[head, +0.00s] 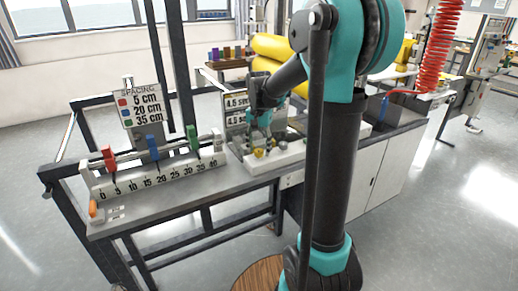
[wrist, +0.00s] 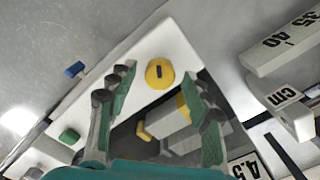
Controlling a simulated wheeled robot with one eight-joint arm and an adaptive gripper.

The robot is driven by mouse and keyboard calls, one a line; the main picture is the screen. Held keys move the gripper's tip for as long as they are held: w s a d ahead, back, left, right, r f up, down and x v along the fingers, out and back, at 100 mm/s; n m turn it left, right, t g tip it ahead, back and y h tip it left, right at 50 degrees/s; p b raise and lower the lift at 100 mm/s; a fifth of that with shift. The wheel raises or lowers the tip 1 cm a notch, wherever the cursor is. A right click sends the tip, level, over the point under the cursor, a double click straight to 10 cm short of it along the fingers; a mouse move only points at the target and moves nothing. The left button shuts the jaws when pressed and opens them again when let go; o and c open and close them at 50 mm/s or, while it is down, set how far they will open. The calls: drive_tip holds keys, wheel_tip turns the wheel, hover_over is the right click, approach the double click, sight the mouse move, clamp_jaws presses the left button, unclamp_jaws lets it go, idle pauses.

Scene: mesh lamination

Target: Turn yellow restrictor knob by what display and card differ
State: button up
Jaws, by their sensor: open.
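The yellow restrictor knob (wrist: 160,72) is round with a dark mark on its face. It sits on a white block (wrist: 178,40) in the wrist view and shows small in the head view (head: 258,153). My gripper (wrist: 158,92) is open, its two teal-and-grey fingers on either side below the knob in the picture, with nothing between them touching it that I can see. In the head view my gripper (head: 262,122) hangs over the block. White panels (head: 236,102) behind it carry black figures that begin with 4.5; my arm hides part of them, and I cannot tell display from card.
A blue knob (wrist: 75,69) and a green knob (wrist: 69,136) stand on the left in the wrist view. A numbered ruler (head: 160,178) with red, blue and green sliders lies left on the bench. A spacing sign (head: 142,104) stands behind it.

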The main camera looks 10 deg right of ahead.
sight(259, 151)
drive_tip(key=shift+f, duration=0.2)
drive_tip(key=c, duration=1.1)
drive_tip(key=shift+n, duration=2.7)
clamp_jaws()
drive_tip(key=o, duration=1.1)
unclamp_jaws()
wheel_tip(259, 151, up, 12)
